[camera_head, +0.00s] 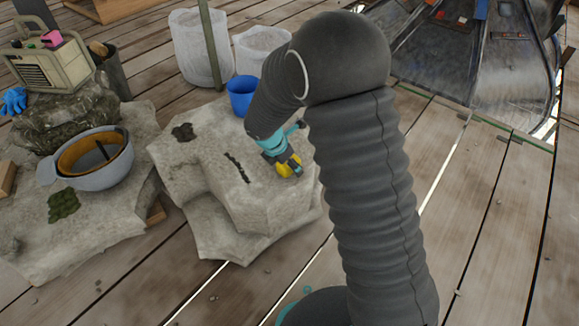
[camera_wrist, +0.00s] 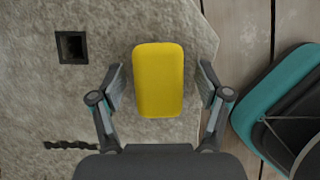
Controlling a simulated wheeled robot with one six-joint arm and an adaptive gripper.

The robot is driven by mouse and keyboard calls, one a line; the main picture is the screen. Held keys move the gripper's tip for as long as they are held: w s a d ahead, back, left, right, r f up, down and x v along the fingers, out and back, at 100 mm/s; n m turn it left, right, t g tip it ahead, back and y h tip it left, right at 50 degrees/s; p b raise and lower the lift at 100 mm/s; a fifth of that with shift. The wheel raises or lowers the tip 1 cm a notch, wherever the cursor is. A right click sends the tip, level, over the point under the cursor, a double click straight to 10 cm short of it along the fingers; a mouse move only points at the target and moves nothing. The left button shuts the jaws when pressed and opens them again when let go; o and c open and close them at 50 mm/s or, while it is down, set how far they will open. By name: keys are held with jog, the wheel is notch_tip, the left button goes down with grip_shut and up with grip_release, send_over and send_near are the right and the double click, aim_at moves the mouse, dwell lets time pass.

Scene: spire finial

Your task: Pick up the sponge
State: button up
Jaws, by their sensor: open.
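The yellow sponge (camera_wrist: 159,80) lies on the pale stone block (camera_wrist: 30,100) in the wrist view, upright in the picture and centred ahead of my gripper. My gripper (camera_wrist: 160,85) is open, with one finger on each side of the sponge's lower half and a visible gap on both sides. In the head view my gripper (camera_head: 289,168) is over the right part of the stone block, and a bit of the yellow sponge (camera_head: 284,172) shows beside the fingers. The rest of the sponge is hidden there by my gripper.
A grey bowl (camera_head: 100,176) and a radio (camera_head: 48,62) are on stone at the left. White sacks (camera_head: 201,48) stand behind. The block has a square hole (camera_wrist: 71,47). Plank floor (camera_head: 490,230) at right is clear.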

jog(key=c, duration=1.2)
jog(key=shift+c, duration=0.2)
